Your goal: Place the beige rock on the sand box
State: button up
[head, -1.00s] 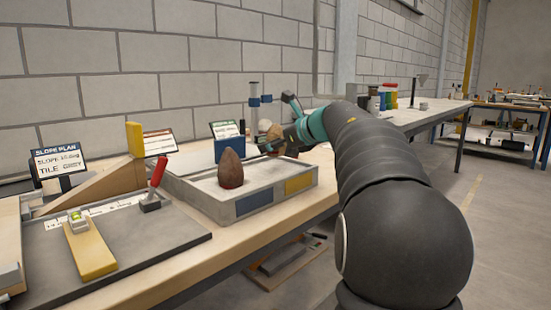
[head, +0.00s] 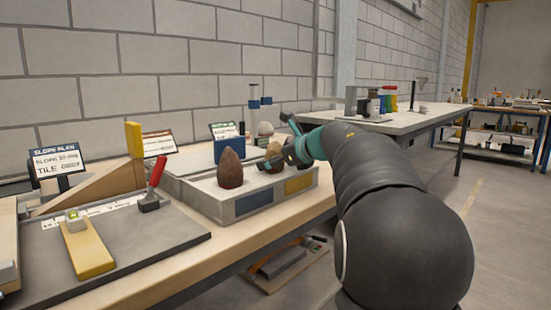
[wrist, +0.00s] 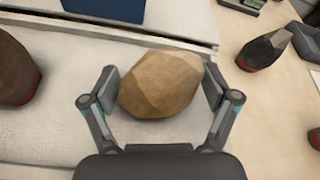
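The beige rock (head: 273,153) is a faceted tan stone at the right part of the sand box (head: 222,207), a grey-walled box with pale sand and blue and yellow front panels. My gripper (head: 287,157) reaches in from the right, with its fingers at the rock. In the wrist view, the beige rock (wrist: 160,84) sits between the two finger pads (wrist: 161,88), with little or no gap on either side. Pale sand shows beneath it; whether it rests on the sand or hangs just above is unclear.
A brown pointed rock (head: 230,169) stands in the box to the left. A blue block (head: 229,150) and a pale rock (head: 265,129) are behind. A dark rock with a red base (wrist: 264,50) lies on the wooden bench at right in the wrist view.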

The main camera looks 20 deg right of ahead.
dwell(0.3)
jog(key=shift+r, duration=0.25)
jog(key=shift+s+d+r, duration=0.1)
jog(key=shift+s, duration=0.15)
jog(key=v, duration=1.1)
jog(key=shift+s, duration=0.25)
jog(key=shift+r, duration=0.1)
